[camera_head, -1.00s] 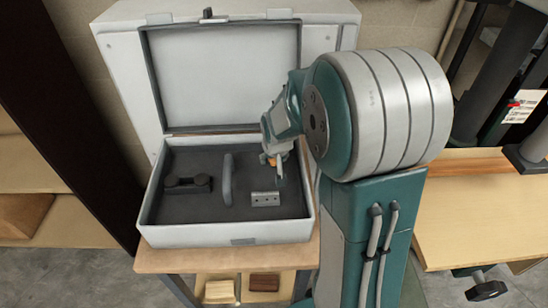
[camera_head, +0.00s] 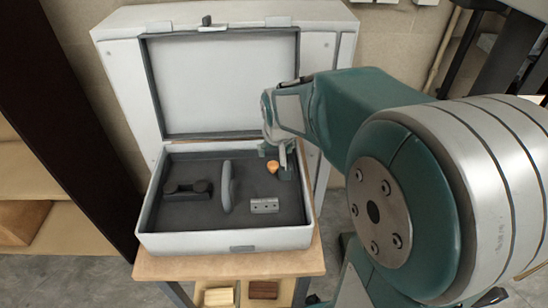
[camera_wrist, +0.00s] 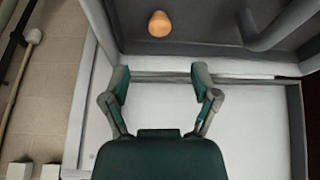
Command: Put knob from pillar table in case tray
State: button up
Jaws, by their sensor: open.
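The knob (camera_head: 272,167) is small, round and orange. It rests on the dark floor of the open white case tray (camera_head: 226,240), toward its back right. In the wrist view the knob (camera_wrist: 159,24) lies on the dark floor, apart from my fingers. My gripper (camera_head: 277,154) is by the case's back right corner, close to the knob in the head view. In the wrist view my gripper (camera_wrist: 158,83) has its two fingers spread with nothing between them.
The case also holds a dark block with two round ends (camera_head: 187,190), a grey curved handle (camera_head: 227,187) and a metal hinge plate (camera_head: 264,205). The raised lid (camera_head: 220,82) stands at the back. The case sits on a wooden table (camera_head: 230,266).

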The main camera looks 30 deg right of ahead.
jog(key=s+a+r+n, duration=0.1)
jog(key=s+a+r, duration=0.1)
jog(key=s, duration=0.4)
jog(key=s+a+r+n, duration=0.1)
jog(key=s+a+r, duration=0.1)
jog(key=s+a, duration=0.2)
jog(key=s+a+r+n+t+y, duration=0.1)
jog(key=s+a+r, duration=0.1)
jog(key=s, duration=0.6)
jog(key=shift+s+a+r, duration=0.4)
jog(key=shift+r, duration=0.1)
